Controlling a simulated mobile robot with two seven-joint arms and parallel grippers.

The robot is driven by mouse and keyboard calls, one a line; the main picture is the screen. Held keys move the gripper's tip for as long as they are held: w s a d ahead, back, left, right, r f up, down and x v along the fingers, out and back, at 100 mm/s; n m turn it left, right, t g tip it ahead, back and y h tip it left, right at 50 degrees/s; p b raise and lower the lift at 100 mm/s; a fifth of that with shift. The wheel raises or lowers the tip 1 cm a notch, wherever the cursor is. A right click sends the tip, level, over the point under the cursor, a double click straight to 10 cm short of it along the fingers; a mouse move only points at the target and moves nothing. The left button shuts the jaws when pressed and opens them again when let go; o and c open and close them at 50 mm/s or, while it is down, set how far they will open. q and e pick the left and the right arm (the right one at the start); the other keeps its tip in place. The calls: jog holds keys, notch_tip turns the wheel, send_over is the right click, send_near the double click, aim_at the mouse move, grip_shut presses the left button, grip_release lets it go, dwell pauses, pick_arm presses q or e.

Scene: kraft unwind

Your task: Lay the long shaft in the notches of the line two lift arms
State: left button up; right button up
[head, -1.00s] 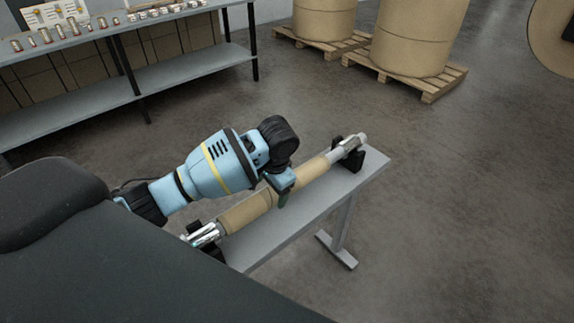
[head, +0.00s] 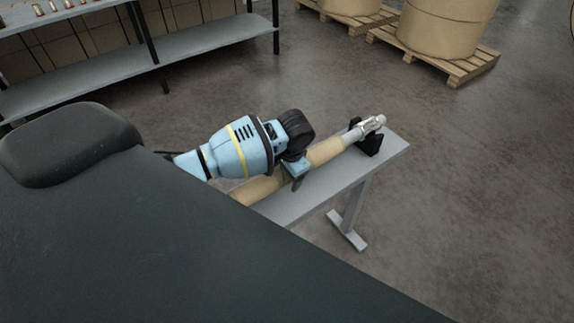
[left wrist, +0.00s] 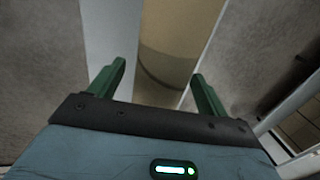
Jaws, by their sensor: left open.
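The long shaft shows as a metal end (head: 369,125) sticking out of a tan tube (head: 327,151). It rests on a black support at the far end of a narrow grey bench (head: 306,198). Its near end is hidden behind my dark body. My left gripper (head: 298,175) is over the middle of the tube. In the left wrist view the green fingers of the left gripper (left wrist: 158,70) are apart, with the tan tube (left wrist: 172,42) between them; I cannot tell whether they touch it. My right gripper is not in view. I see no lift arms.
The black support (head: 368,143) stands on the bench. A grey shelf unit (head: 190,67) with small metal parts is at the back left. Large brown rolls (head: 445,27) stand on wooden pallets (head: 436,55) at the back. The floor to the right is clear.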

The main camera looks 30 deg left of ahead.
pick_arm(q)
jog(key=shift+w+a+f, duration=0.1)
jog(key=shift+f, duration=0.45)
grip_shut()
jog(key=c, duration=0.8)
grip_release()
jog(key=c, duration=0.7)
jog(key=shift+o, duration=0.2)
jog(key=shift+w+r, duration=0.15)
jog(key=shift+r, duration=0.2)
jog(key=shift+r, duration=0.25)
jog(key=shift+r, duration=0.75)
jog(key=shift+r, duration=1)
